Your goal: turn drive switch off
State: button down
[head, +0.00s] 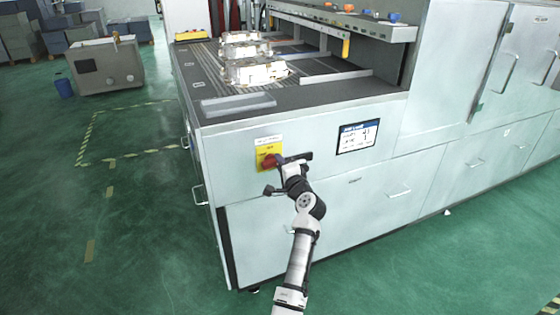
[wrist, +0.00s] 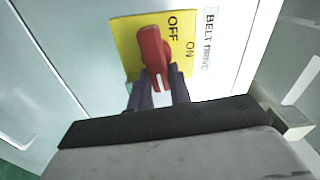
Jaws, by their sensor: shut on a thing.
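The drive switch is a red handle (head: 268,161) on a yellow plate (head: 264,148), on the front of the pale machine near its left corner. In the wrist view the red handle (wrist: 152,55) stands out from the yellow plate (wrist: 124,45), which reads OFF and ON, beside a BELT DRIVE label (wrist: 207,40). My gripper (wrist: 161,82) is shut on the handle, with one dark finger on each side. In the head view my gripper (head: 281,160) meets the switch from the right. I cannot tell which word the handle points to.
A display panel (head: 357,136) is to the right of the switch. Castings (head: 255,70) lie on the machine's belt above. Drawer handles (head: 399,192) stick out from the front. The green floor to the left is open.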

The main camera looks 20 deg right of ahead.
jog(key=shift+f+m, duration=0.1)
jog(key=shift+m, duration=0.5)
jog(key=c, duration=1.3)
grip_release()
jog(key=shift+f, duration=0.1)
jog(key=shift+s+f, duration=0.1)
jog(key=shift+f, duration=0.05)
